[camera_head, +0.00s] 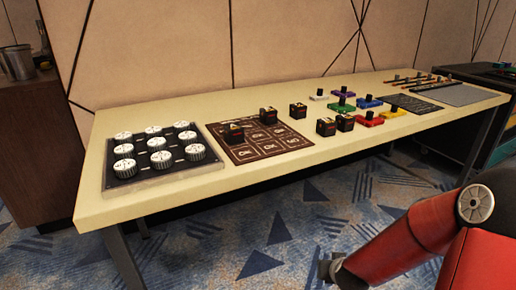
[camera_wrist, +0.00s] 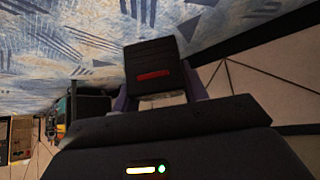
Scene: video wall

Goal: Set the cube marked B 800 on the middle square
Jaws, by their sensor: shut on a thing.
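My gripper (camera_wrist: 155,95) is shut on a dark cube (camera_wrist: 155,60) with a red bar on the face turned to the wrist camera. Any lettering on this cube cannot be read. Carpet and wall show behind it. The brown mat of marked squares (camera_head: 285,141) lies on the table in the head view. One dark cube (camera_head: 232,133) stands at its left side and another (camera_head: 268,116) near its back edge. The mat's middle square (camera_head: 259,136) looks bare. More dark cubes (camera_head: 326,127) stand right of the mat; their markings are too small to read.
A dark board with several white round pieces (camera_head: 124,165) is left of the mat. Several coloured blocks (camera_head: 369,120) and a dark mat (camera_head: 412,103) lie to the right. The long cream table (camera_head: 200,185) has a clear front strip. My red arm is at lower right.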

